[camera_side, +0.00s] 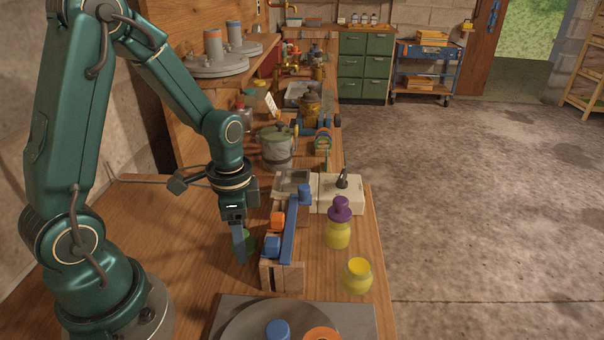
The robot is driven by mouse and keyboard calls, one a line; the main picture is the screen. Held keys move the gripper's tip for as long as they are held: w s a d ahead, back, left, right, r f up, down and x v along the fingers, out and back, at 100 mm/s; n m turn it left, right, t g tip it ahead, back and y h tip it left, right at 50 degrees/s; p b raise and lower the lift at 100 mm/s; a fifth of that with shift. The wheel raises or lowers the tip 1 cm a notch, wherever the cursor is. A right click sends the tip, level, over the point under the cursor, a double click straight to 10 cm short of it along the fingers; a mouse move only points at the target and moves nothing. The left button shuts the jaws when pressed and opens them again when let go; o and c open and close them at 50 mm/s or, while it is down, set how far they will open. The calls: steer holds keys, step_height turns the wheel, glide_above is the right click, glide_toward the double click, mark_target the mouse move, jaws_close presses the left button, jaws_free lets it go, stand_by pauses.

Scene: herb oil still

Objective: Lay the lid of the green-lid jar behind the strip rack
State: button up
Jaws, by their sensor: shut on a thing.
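My gripper (241,250) points down just left of the strip rack and is shut on the green lid (249,240). The lid is partly hidden by the fingers, low over the wooden bench; I cannot tell if it touches the wood. The strip rack (283,275) is a wooden block stand with a long blue strip and blue and orange pieces on it. A yellow jar (357,278) without a lid stands open to the right of the rack, near the bench's right edge.
A yellow jar with a purple lid (338,228) stands behind the open jar. A grey plate (365,318) at the front holds a blue and an orange piece. A cream box (345,198) and a grey-green pot (276,150) stand farther back. Bench left of my gripper is clear.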

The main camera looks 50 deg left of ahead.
steer(key=shift+f, duration=0.15)
steer(key=o, duration=1.3)
steer(key=shift+o, duration=0.2)
step_height(320, 180, up, 12)
steer(key=s+d+r+n+t, duration=0.3)
steer(key=s+d+n+t, duration=0.2)
steer(key=s+n, duration=0.1)
steer(key=shift+d+r+t, duration=0.25)
steer(key=shift+d+t, duration=0.05)
steer(key=shift+d, duration=0.1)
